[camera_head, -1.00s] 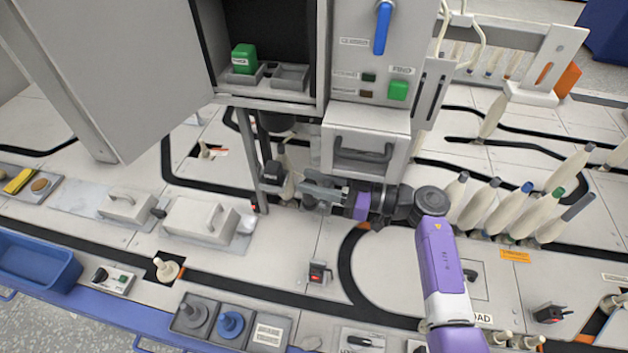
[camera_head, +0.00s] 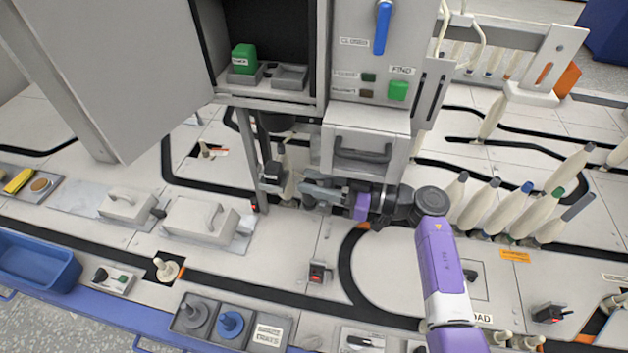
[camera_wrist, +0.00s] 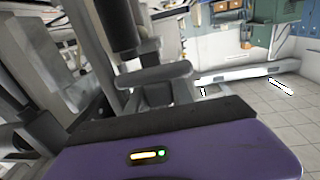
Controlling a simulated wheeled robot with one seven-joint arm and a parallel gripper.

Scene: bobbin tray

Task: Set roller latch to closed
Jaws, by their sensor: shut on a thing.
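The roller latch appears to be the small dark fitting (camera_head: 272,172) at the metal post under the cabinet, left of the grey drawer. My gripper (camera_head: 302,190) reaches in from the right, low in front of the drawer, with its fingertips at this fitting. The fingers are shut on a part there, which I take to be the latch; the gripped part is mostly hidden. In the wrist view, my grey fingers (camera_wrist: 155,75) lie beyond the purple housing, beside a dark upright cylinder (camera_wrist: 118,30). I cannot tell the latch's exact position.
The drawer (camera_head: 364,150) with its dark handle is just above my gripper. Cream bobbins (camera_head: 512,212) stand to the right of my arm. A lidded box (camera_head: 200,222) lies to the left. The white deck in front is partly clear.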

